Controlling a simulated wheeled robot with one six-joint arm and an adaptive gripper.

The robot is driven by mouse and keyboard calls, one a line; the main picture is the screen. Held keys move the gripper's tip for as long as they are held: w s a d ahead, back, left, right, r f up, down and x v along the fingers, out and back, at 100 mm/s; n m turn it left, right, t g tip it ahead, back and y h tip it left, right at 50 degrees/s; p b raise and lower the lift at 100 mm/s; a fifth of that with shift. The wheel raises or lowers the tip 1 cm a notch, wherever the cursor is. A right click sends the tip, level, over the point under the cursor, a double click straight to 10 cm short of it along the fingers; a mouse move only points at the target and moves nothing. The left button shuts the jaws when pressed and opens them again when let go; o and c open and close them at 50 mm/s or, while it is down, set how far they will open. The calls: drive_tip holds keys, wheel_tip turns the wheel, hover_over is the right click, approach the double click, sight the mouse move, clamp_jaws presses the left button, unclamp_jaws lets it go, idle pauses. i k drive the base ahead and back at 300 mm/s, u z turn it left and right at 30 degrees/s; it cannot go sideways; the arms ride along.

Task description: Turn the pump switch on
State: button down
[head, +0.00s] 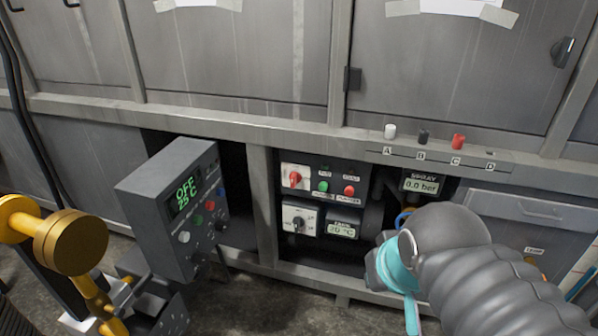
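A dark control panel is recessed in the lower middle of the machine. It holds a red rotary knob (295,180) on a pale plate and a black selector switch (299,225) on a pale plate below it. A green button (323,186) and a red button (349,190) sit to the right of the red knob. A small display (343,230) is below the buttons. The labels are too small to tell which control is the pump switch, or its setting. No gripper fingers can be made out in the head view.
A grey control box (183,207) reading OFF stands out at the left, near a yellow jointed part (70,242). A thick grey ribbed sleeve (490,285) with a teal band (397,265) fills the lower right, just right of the panel. A spray display (420,185) reads 0.0 bar.

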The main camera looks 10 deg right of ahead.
sight(295, 178)
drive_tip(key=k, duration=1.3)
drive_tip(key=z, duration=0.6)
drive_tip(key=i, duration=1)
